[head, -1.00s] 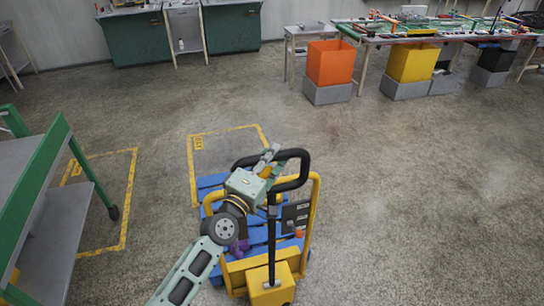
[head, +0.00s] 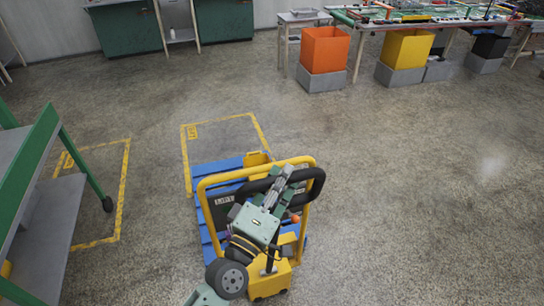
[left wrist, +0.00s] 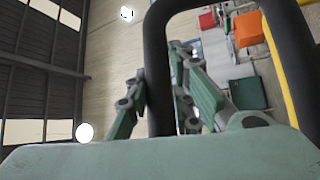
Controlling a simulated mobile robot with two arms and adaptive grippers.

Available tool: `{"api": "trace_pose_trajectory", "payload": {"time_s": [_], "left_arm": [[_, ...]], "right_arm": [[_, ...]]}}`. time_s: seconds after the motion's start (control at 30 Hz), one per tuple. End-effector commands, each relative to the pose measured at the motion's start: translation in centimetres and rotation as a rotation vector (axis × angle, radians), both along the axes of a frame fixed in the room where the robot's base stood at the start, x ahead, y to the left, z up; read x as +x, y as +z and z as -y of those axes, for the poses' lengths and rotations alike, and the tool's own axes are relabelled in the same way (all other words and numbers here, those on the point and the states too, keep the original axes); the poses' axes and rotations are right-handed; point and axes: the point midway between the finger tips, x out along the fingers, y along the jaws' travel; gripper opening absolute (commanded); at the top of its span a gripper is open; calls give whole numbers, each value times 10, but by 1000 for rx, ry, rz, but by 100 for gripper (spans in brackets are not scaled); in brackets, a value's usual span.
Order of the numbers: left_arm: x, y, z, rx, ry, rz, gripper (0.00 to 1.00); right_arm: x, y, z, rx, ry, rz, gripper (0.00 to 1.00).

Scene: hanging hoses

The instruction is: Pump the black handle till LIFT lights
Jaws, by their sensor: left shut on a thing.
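The black handle (head: 318,184) is a rounded loop on a yellow pallet truck (head: 268,278). It stands in front of the truck's yellow upright frame (head: 250,172). My left gripper (head: 284,184) is shut on the handle's top bar. In the left wrist view the black handle (left wrist: 158,70) passes between my left gripper's green fingers (left wrist: 160,100). A dark panel with small pale marks (head: 226,200) sits inside the yellow frame. Its marks are too small to read, and I cannot make out a lit LIFT lamp. My right gripper is not in view.
A blue pallet (head: 212,173) lies under the truck, near a yellow floor outline (head: 184,150). A green-framed cart (head: 50,215) stands at left. Orange (head: 324,50) and yellow (head: 404,58) bins stand at the back. The floor at right is clear.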

Motion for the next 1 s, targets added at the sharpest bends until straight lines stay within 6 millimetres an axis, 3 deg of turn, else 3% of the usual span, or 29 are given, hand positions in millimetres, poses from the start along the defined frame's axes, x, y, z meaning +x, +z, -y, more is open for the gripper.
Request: {"api": "trace_pose_trajectory", "payload": {"time_s": [0.03,0.2,0.5,0.73,1.0], "left_arm": [[-21,-13,7,1,-7,13,0],[-83,-31,27,26,-7,93,0],[-176,-65,58,69,-7,223,0],[-223,-86,73,92,-6,292,0],[-250,-97,82,106,-4,334,0]], "right_arm": [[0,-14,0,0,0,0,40],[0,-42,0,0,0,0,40],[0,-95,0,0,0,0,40],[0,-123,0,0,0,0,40],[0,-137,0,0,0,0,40]]}}
